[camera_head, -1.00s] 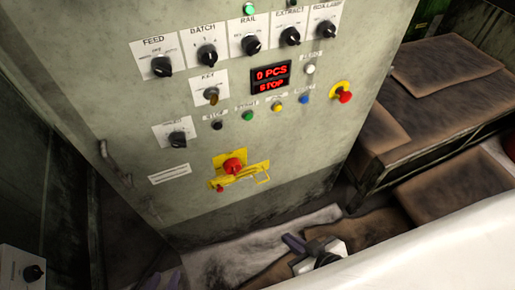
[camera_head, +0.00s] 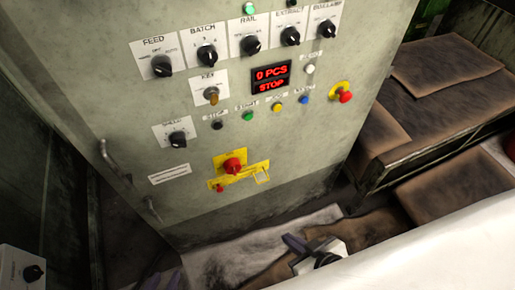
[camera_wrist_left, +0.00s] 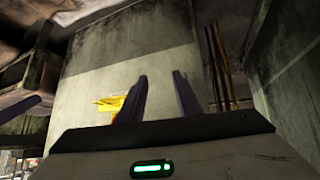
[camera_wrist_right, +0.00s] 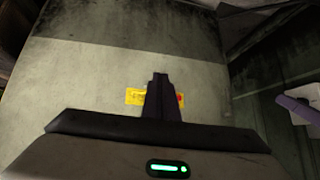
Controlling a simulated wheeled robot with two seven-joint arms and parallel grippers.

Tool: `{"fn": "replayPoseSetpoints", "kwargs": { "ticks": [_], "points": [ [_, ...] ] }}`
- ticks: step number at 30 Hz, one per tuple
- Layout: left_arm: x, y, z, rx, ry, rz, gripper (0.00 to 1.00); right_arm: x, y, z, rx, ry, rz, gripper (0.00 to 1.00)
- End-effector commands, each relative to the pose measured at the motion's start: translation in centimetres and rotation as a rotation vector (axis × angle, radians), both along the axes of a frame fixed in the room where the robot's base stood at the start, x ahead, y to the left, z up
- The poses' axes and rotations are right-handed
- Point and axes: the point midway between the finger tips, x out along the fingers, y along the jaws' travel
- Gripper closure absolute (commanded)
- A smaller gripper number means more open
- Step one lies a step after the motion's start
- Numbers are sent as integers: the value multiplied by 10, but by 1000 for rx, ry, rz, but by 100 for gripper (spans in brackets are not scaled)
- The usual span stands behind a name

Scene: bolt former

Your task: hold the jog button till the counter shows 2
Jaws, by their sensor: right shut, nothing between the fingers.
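The counter display (camera_head: 271,77) on the grey cabinet reads "0 PCS" with "STOP" below in red. Under it is a row of small buttons: a black one, a green one (camera_head: 247,116), a yellow one (camera_head: 278,107) and a blue one (camera_head: 304,99). The yellow one's label is too small to read surely; it may be the jog button. My right gripper (camera_head: 291,242) is low in front of the cabinet, well below the buttons and apart from them. Its fingers are together and empty in the right wrist view (camera_wrist_right: 160,78). My left gripper's fingers (camera_wrist_left: 160,78) stand apart, with nothing between them.
A red emergency knob (camera_head: 234,165) on a yellow plate and another red knob (camera_head: 345,97) stick out from the panel. Rotary switches line the panel top, and a key switch (camera_head: 211,96) sits left of the display. A brown-topped bench (camera_head: 440,90) stands at right.

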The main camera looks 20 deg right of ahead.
Motion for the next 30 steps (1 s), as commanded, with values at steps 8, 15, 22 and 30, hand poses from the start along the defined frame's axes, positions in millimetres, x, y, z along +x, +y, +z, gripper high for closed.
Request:
{"fn": "replayPoseSetpoints", "kwargs": {
  "ticks": [8, 15, 22, 30],
  "points": [
    [0, 0, 0, 0, 0, 0, 69, 0, 0, 0, 0, 0, 0, 100],
    [0, 0, -16, 0, 0, -1, 69, 24, -6, 0, 16, -97, 8, 100],
    [2, -4, -64, -5, -3, -8, 69, 108, -23, 41, 127, -512, 51, 100],
    [4, -15, -107, -18, -11, -28, 69, 151, -48, 135, 335, -1032, 174, 100]
  ]
}}
